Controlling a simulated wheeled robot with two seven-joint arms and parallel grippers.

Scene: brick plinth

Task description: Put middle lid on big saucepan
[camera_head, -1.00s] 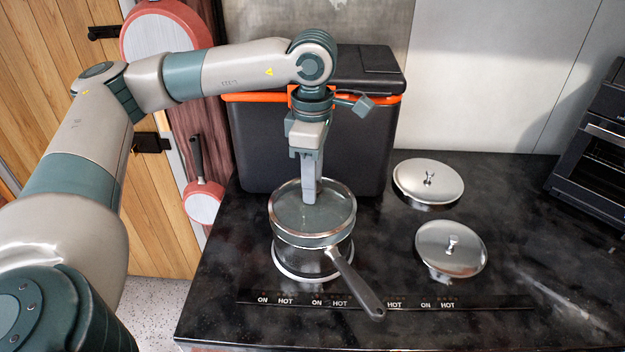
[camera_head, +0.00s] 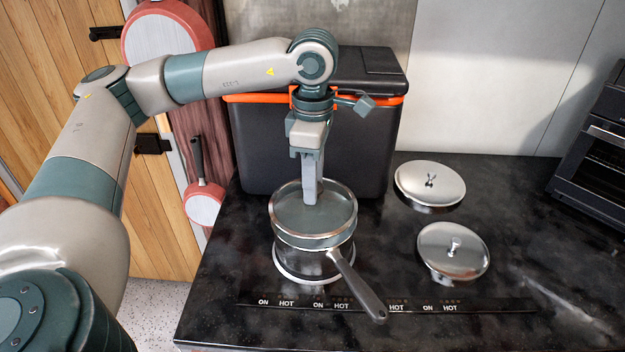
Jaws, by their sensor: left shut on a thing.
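The big saucepan (camera_head: 308,262) stands on the dark cooktop, its grey handle (camera_head: 358,287) pointing to the front right. A round greenish lid with a bright metal rim (camera_head: 338,208) covers its top. It looks level and lined up with the pan; I cannot tell whether the rim is fully seated. My left gripper (camera_head: 312,198) points straight down at the middle of this lid, shut on it. The knob is hidden by the fingers. Two shiny metal lids lie to the right: one farther back (camera_head: 415,186) and one nearer the front (camera_head: 470,262). My right gripper is not in view.
A large dark box with an orange band (camera_head: 262,150) stands right behind the saucepan, close to my left wrist. An oven (camera_head: 590,160) stands at the far right. Red pans (camera_head: 204,205) hang at the left. The right front cooktop is clear.

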